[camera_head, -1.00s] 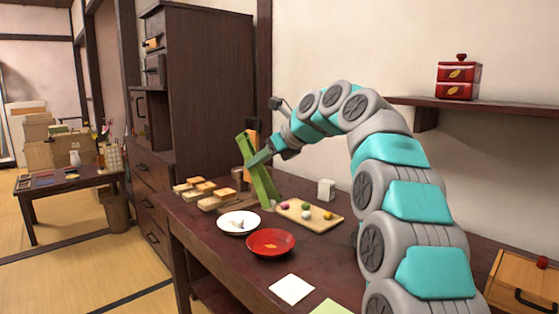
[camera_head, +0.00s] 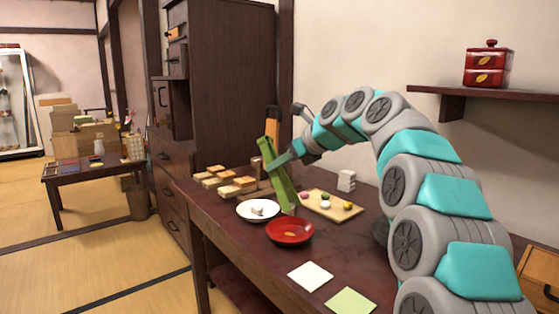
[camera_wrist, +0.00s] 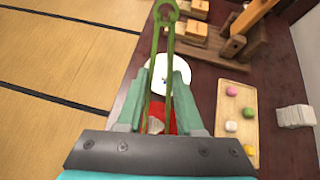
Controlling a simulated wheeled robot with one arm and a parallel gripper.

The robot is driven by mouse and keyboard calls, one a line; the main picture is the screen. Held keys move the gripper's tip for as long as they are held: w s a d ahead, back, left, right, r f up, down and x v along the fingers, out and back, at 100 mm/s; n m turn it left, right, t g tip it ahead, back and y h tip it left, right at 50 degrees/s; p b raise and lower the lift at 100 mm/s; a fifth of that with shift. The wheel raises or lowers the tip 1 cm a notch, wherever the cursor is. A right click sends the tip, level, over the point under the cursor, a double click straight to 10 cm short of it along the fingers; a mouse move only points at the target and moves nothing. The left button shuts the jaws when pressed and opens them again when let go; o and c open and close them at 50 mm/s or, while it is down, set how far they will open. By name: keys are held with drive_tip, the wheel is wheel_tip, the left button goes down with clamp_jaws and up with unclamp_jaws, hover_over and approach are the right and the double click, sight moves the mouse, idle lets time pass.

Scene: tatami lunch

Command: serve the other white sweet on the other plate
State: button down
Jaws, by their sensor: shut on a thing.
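My gripper (camera_head: 284,160) is shut on green tongs (camera_head: 279,175), which hang tilted above the table, lower ends between the white plate and the board. In the wrist view the tongs (camera_wrist: 164,40) pass between my fingers. A pale shape (camera_wrist: 155,125) shows low between the tong arms; I cannot tell whether they grip it. The white plate (camera_head: 245,214) holds a small whitish sweet (camera_head: 258,210). The red plate (camera_head: 290,236), nearer, looks empty in the head view. A wooden board (camera_head: 335,214) holds a white sweet (camera_head: 325,204) among pink, green and yellow ones.
Several tan blocks (camera_head: 222,180) and a wooden stand sit behind the white plate. A white stack (camera_head: 346,180) stands behind the board. A white square (camera_head: 310,276) and a pale green square (camera_head: 350,301) lie at the front. A dark cabinet (camera_head: 230,90) rises at the back.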

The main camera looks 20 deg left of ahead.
wheel_tip(320, 180, down, 5)
drive_tip(key=b, duration=0.6)
drive_tip(key=shift+r, duration=0.15)
drive_tip(key=c, duration=0.9)
unclamp_jaws()
drive_tip(key=shift+r, duration=0.15)
drive_tip(key=shift+r+p, duration=4.25)
drive_tip(key=shift+r, duration=0.7)
